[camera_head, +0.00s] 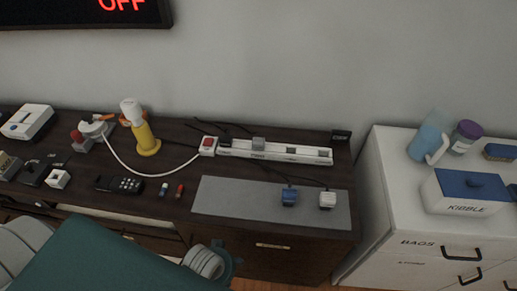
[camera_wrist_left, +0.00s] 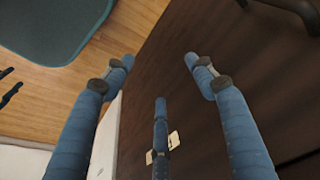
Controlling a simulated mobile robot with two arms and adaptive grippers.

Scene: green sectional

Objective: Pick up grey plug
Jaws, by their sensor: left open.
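A grey plug (camera_head: 259,143) sits on the white power strip (camera_head: 285,153) at the back of the dark wooden cabinet top. A blue plug (camera_head: 289,197) and a white plug (camera_head: 327,200) stand on the grey mat (camera_head: 235,197) in front of the strip. My left gripper (camera_head: 228,262) is low at the cabinet's front edge, below and apart from the plugs. In the left wrist view its blue fingers (camera_wrist_left: 160,75) are spread open with nothing between them. No plug shows there. My right gripper is not in view.
A white cable crosses to the strip. A white drawer unit (camera_head: 410,215) stands right. The mat's left part is clear.

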